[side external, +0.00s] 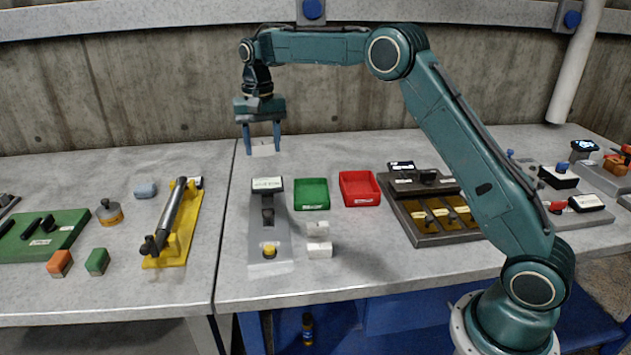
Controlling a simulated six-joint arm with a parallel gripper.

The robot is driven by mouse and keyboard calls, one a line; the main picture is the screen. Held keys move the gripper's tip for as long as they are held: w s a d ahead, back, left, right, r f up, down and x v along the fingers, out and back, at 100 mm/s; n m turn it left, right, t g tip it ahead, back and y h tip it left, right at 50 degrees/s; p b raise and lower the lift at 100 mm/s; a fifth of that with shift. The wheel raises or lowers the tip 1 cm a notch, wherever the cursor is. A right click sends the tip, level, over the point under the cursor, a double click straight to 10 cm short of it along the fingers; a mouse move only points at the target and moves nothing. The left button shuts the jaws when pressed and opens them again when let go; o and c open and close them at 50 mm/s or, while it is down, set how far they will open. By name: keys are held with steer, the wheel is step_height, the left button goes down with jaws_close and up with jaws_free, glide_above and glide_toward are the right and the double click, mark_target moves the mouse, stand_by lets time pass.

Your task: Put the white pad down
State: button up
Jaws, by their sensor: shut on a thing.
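My gripper (261,148) points straight down above the back part of the grey table, left of the middle. Its two blue fingers are shut on a small white pad (263,150), which shows between the fingertips. The pad seems to be a little above the table, but I cannot tell the gap exactly. Two other small white blocks (318,250) lie one in front of the other, in front of the green tray.
A green tray (312,207) and a red tray (379,202) stand side by side. A grey fixture (283,230) with a yellow button is left of them. A yellow fixture (172,255) holds a dark cylinder. The table around the gripper is clear.

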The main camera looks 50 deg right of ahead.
steer(key=shift+w+d+r+m, duration=0.2)
steer(key=shift+r+m, duration=0.1)
steer(key=shift+r, duration=0.25)
steer(key=shift+w+d+r+m, duration=0.2)
steer(key=shift+r+m, duration=0.1)
steer(key=shift+r, duration=0.3)
steer(key=shift+w+d+r+m, duration=0.1)
steer(key=shift+w+r+m, duration=0.15)
steer(key=shift+r, duration=0.3)
glide_above(267, 198)
steer(key=s+a, duration=0.2)
step_height(267, 198, down, 16)
steer(key=shift+r, duration=0.1)
steer(key=shift+f, duration=2.15)
steer(key=shift+f, duration=0.15)
steer(key=o, duration=1)
steer(key=shift+c, duration=0.2)
